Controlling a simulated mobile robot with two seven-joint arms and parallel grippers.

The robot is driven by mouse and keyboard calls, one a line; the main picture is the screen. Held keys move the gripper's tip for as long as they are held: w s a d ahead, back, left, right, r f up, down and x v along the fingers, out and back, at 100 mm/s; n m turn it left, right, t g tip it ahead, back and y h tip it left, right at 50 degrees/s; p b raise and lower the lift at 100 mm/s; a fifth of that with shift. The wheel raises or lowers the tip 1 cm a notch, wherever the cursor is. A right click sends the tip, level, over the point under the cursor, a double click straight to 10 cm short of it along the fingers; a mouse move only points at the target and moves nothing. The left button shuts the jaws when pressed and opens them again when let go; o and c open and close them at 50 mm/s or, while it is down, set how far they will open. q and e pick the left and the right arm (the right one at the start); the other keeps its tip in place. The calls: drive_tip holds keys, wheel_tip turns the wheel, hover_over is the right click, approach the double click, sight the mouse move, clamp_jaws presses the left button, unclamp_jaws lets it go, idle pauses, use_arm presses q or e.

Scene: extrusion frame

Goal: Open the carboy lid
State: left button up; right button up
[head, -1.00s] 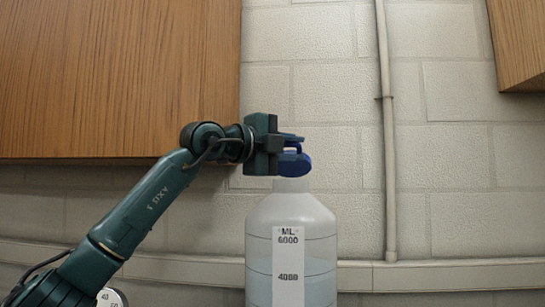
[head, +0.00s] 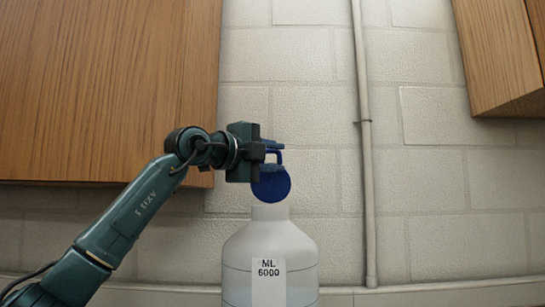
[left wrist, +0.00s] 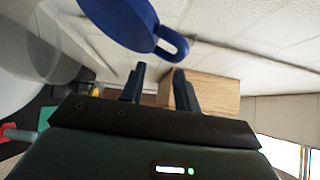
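The carboy (head: 270,245) is a translucent white bottle with a volume scale, upright in the head view. Its blue lid (head: 271,187) is tipped up above the neck, its round face towards the head camera. The lid also shows in the left wrist view (left wrist: 118,22), with its looped tab (left wrist: 172,44) just beyond my fingertips. The pale carboy (left wrist: 35,45) is at the left there. My left gripper (head: 273,151) is at the tab, above the lid. In the left wrist view its two fingers (left wrist: 159,78) are apart, with nothing clasped between them. My right gripper is not in view.
A wooden cabinet (head: 100,90) hangs behind my left arm, and another cabinet (head: 500,55) is at the upper right. A vertical pipe (head: 366,160) runs down the brick wall. The space right of the lid is clear.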

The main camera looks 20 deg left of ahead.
use_arm(q)
wheel_tip(320, 180, up, 10)
drive_tip(key=p, duration=0.2)
idle(0.4)
idle(0.5)
